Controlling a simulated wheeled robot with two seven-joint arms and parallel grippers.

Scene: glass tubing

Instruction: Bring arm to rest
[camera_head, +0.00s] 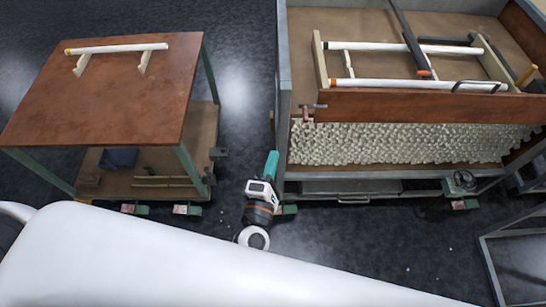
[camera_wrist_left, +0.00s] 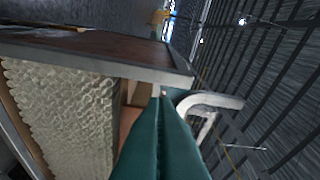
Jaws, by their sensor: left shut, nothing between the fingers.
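My left gripper (camera_head: 272,156) hangs near the floor between the two benches, beside the front left corner of the right bench. Its teal fingers are shut with nothing between them. In the left wrist view the left gripper (camera_wrist_left: 160,98) also shows, its fingers pressed together close to the bench edge; I cannot tell if they touch it. A white arm link of mine fills the bottom of the head view. My right gripper is not in view.
The wooden cart (camera_head: 120,90) at the left carries a white tube on two stands. The right bench (camera_head: 410,107) holds more white tubes on wooden supports, with pale pieces packed below its front board. A metal frame (camera_head: 488,265) stands lower right. Dark floor between is open.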

